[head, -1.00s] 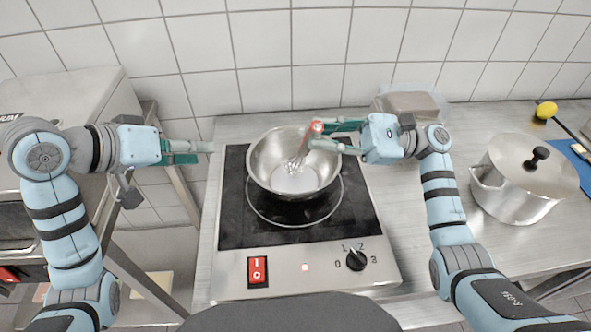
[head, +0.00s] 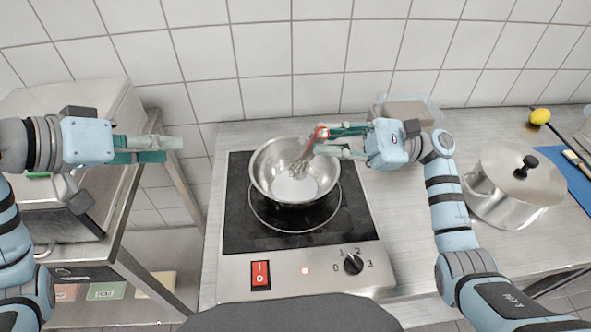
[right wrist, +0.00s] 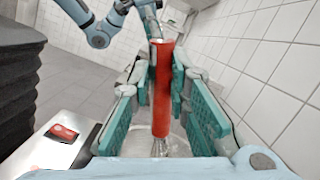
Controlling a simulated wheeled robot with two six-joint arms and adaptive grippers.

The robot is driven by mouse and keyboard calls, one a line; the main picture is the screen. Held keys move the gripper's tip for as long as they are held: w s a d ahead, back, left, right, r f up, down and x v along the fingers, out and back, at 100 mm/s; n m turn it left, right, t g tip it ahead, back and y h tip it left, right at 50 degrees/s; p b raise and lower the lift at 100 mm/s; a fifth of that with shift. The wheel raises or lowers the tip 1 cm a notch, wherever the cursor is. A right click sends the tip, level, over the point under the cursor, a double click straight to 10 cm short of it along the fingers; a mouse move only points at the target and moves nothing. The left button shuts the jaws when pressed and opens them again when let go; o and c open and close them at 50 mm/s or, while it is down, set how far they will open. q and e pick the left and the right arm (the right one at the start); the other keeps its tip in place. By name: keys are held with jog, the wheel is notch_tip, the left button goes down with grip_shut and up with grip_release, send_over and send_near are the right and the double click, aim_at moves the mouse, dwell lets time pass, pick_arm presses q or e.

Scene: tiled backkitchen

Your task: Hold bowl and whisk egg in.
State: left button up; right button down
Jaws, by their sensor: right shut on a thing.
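A shiny metal bowl (head: 262,178) stands on the black hob, with something pale at its bottom; I cannot tell whether it is egg. A whisk with a red handle (head: 317,140) leans in the bowl, its wire end (head: 299,167) low inside. My right gripper (head: 325,142) is shut on the red handle above the bowl's right rim. In the right wrist view the red handle (right wrist: 162,90) stands between the teal finger pads. My left gripper (head: 180,149) is left of the hob, apart from the bowl, with nothing visible in it; its fingers overlap in this view.
The hob (head: 238,225) has a red switch (head: 260,274) and a black knob (head: 353,263). A lidded pot (head: 505,190) stands on the counter at right. A clear container (head: 408,113) is behind my right gripper.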

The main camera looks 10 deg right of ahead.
jog(key=s+d+r+p, duration=0.1)
jog(key=s+r+p, duration=0.2)
jog(key=r+p, duration=0.4)
jog(key=shift+d+p, duration=0.35)
jog(key=shift+p, duration=0.3)
dwell(0.3)
notch_tip(320, 180, up, 5)
jog(key=p, duration=0.5)
jog(key=shift+r, duration=0.1)
